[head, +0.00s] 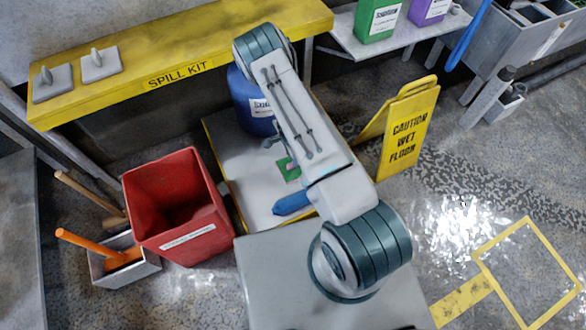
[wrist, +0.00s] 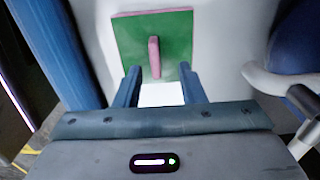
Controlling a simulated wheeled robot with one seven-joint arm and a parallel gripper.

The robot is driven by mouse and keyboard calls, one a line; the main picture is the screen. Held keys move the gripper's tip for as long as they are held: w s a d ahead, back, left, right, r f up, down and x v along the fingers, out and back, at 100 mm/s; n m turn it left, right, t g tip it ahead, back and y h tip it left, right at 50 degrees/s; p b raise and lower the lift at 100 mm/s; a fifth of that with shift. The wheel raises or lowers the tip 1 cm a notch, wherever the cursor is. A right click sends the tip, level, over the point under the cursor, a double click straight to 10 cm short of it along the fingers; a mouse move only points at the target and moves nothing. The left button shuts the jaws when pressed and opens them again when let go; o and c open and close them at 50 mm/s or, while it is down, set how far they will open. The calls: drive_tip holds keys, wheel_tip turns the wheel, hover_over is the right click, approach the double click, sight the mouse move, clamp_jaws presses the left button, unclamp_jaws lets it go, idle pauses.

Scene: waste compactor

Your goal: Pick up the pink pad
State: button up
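The pad is a flat square with a green face, a thin pink rim and a pink upright handle. In the wrist view the pad (wrist: 180,40) lies on a pale surface, with its handle near the middle. My gripper (wrist: 160,72) is open there. Its two blue fingers are apart, with tips over the near part of the pad and the handle just beyond the gap between them. Nothing is held. In the head view the pad (head: 288,169) shows in part beside my arm, on a white-topped, yellow-edged platform (head: 240,160). My arm hides most of the gripper there.
A blue drum (head: 240,95) and a blue bottle-like object (head: 291,204) are on the platform near the pad. A red bin (head: 180,210) stands left of it, a yellow wet-floor sign (head: 408,130) right. A yellow shelf (head: 180,60) holds two grey handled pads.

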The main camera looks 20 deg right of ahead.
sight(289, 173)
drive_tip(key=f, duration=0.1)
drive_tip(key=f+b, duration=0.1)
drive_tip(key=f, duration=0.1)
drive_tip(key=f+b, duration=0.1)
drive_tip(key=f, duration=0.1)
drive_tip(key=shift+s+d, duration=0.1)
drive_tip(key=shift+s, duration=0.2)
clamp_jaws()
drive_tip(key=shift+r, duration=0.1)
